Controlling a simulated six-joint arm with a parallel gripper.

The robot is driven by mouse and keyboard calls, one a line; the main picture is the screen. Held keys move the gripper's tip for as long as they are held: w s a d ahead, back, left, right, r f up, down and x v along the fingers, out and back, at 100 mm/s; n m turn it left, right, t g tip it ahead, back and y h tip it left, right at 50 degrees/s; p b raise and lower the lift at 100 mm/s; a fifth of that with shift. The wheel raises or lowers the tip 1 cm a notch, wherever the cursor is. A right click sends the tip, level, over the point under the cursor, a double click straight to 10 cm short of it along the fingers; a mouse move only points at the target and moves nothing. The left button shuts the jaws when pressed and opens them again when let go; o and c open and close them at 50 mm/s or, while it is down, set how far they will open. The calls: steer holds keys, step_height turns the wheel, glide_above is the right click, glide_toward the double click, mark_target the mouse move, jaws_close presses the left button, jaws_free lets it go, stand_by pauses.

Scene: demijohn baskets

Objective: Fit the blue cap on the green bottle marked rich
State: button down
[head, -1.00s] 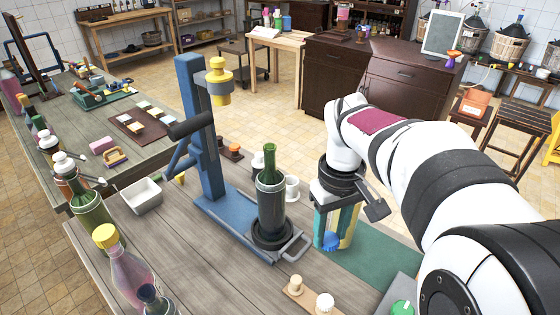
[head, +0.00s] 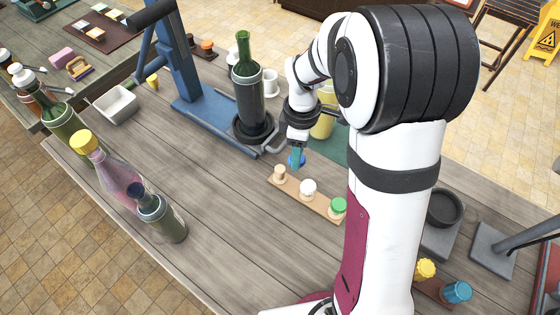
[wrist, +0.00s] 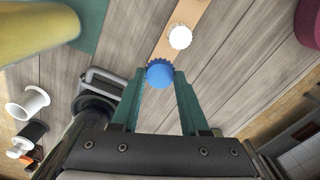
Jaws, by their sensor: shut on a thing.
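My gripper (head: 297,153) points down with the blue cap (head: 296,161) between its green fingertips. In the wrist view the cap (wrist: 160,74) sits domed and ridged between both fingers. It is near the wooden strip; its exact height is unclear. A green bottle (head: 243,66) stands upright in a dark sleeve on the blue stand's base, left of my gripper. Another green bottle (head: 66,122) stands at the far left, and a dark green one (head: 160,212) at the front left. No label reads clearly, so I cannot tell which is marked rich.
A wooden strip (head: 322,200) holds tan, white and green caps beside my gripper. A yellow vessel (head: 323,122) stands on the green mat behind it. A blue stand (head: 176,62) rises on the left. A pink bottle (head: 117,172) stands left. The front middle tabletop is clear.

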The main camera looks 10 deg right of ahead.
mark_target(280, 168)
steer(key=a, duration=0.1)
steer(key=w+a+f, duration=0.1)
steer(key=a+f, duration=0.1)
steer(key=shift+w+a+f, duration=0.1)
steer(key=shift+w+a, duration=0.05)
steer(key=shift+w, duration=0.15)
steer(key=shift+w+a+f, duration=0.1)
steer(key=shift+a+f, duration=0.05)
steer(key=shift+f, duration=0.85)
steer(key=shift+w+a+f, duration=0.1)
steer(key=shift+f, duration=0.85)
steer(key=shift+f, duration=0.1)
steer(key=shift+c, duration=2.1)
jaws_free()
steer(key=shift+f, duration=0.1)
